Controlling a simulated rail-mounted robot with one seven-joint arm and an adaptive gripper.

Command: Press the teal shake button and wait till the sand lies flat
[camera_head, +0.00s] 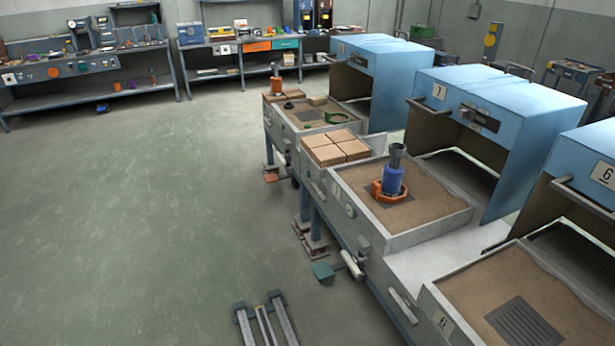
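A teal paddle-shaped piece (323,271) sits low at the front of the middle station, beside a pale cylinder; I cannot tell for sure that it is the shake button. The middle sand tray (425,234) holds brown sand (430,205). A blue cylinder with a dark top (393,180) stands upright there on an orange base, near a dark grate. The near right tray (455,318) holds sand (545,285) around a grate, with an uneven edge at the back. Whether the sand lies flat is hard to tell.
Blue hoods numbered 7 (470,105) and 6 (590,165) stand open behind the trays. Tan blocks (335,147) sit left of the middle tray. The green floor (130,220) at left is clear; workbenches line the back wall.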

